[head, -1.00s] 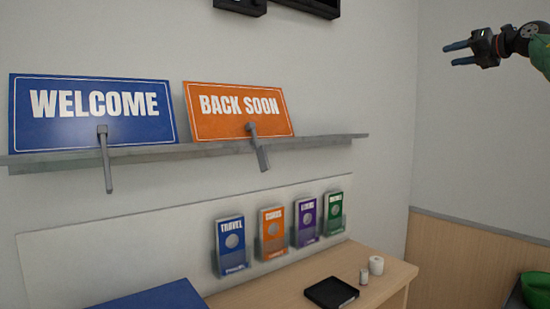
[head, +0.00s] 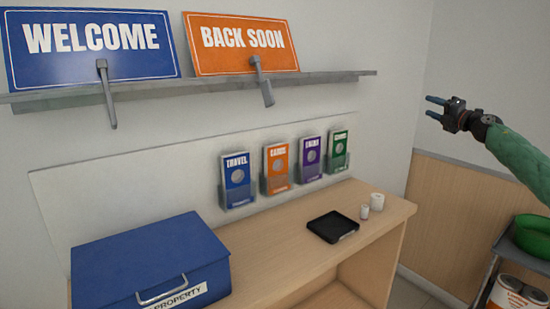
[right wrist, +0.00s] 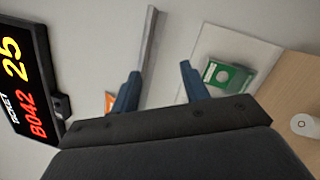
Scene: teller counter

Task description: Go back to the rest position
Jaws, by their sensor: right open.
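My right gripper (head: 430,107) is open and empty in the head view. It is in the air at the right, in front of the bare wall and above the level of the counter. In the right wrist view its two blue fingers (right wrist: 160,85) stand apart with nothing between them. My left gripper is not in view.
A wooden counter (head: 275,255) holds a blue box (head: 150,255), a black tray (head: 333,226) and small white cylinders (head: 376,202). A shelf (head: 190,85) carries a blue WELCOME sign (head: 90,45) and an orange BACK SOON sign (head: 240,43). A green bowl (head: 532,235) stands lower right.

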